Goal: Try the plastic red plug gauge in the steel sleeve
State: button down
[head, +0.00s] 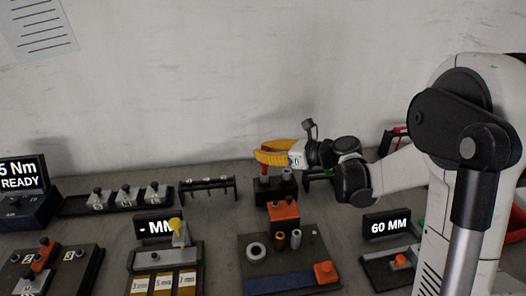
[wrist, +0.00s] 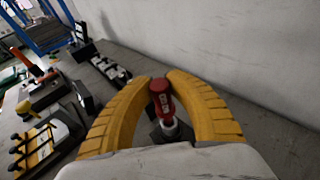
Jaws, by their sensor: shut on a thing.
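My gripper (head: 265,156), with curved yellow fingers, is at the back of the bench, above a dark two-part holder (head: 288,186). In the wrist view the fingertips (wrist: 160,84) are closed around the red plug gauge (wrist: 160,101), which has pale lettering and a metal lower end. That end points down at a dark block; I cannot tell whether it is still seated. In the head view only a little red (head: 264,169) shows below the fingers.
An orange block (head: 284,211) stands at the back of the dark board; another orange piece (head: 325,272) is at its front right. Displays (head: 388,226) flank the board. A low rack (head: 208,186) is left of the holder, and the wall is close behind.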

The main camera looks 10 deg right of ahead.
jog(key=shift+f+b, duration=1)
jog(key=shift+f, duration=0.7)
dwell(1.1)
jog(key=shift+r, duration=0.2)
dwell(0.8)
jog(key=shift+r+p, duration=1.1)
jog(key=shift+r, duration=0.3)
jog(key=shift+r+p, duration=1.8)
jog(key=shift+r, duration=0.7)
